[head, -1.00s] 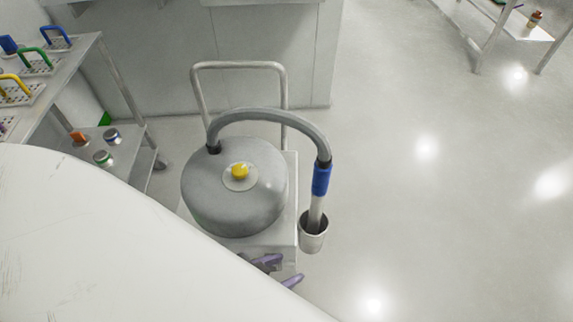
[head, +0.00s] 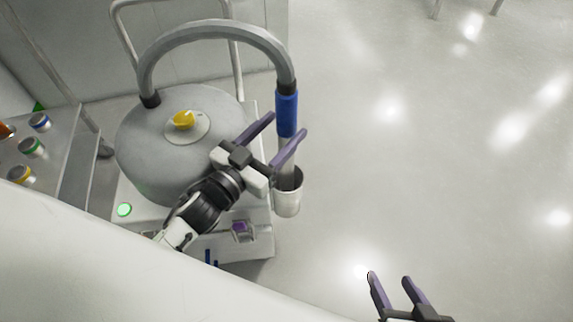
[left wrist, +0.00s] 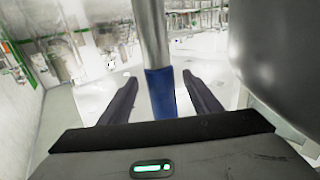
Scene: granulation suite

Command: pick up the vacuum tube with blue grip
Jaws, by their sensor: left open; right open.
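The vacuum tube's blue grip (head: 287,112) is upright above a metal cup (head: 288,200), with the tube's lower end in the cup. The grey hose (head: 215,32) arches from it to the vacuum's round tank (head: 150,150). My left gripper (head: 288,124) is open, with one finger on each side of the tube by the grip's lower part. In the left wrist view the blue grip (left wrist: 161,92) shows between the two open fingers, with gaps on both sides. My right gripper (head: 390,278) is open and empty at the lower right, apart from the tube.
The tank carries a yellow knob (head: 183,120) and stands on a wheeled cart with a metal handle (head: 238,60). A shelf with several capped jars (head: 32,146) is at the left. A white surface (head: 80,270) fills the lower left. The floor (head: 450,170) at right is clear.

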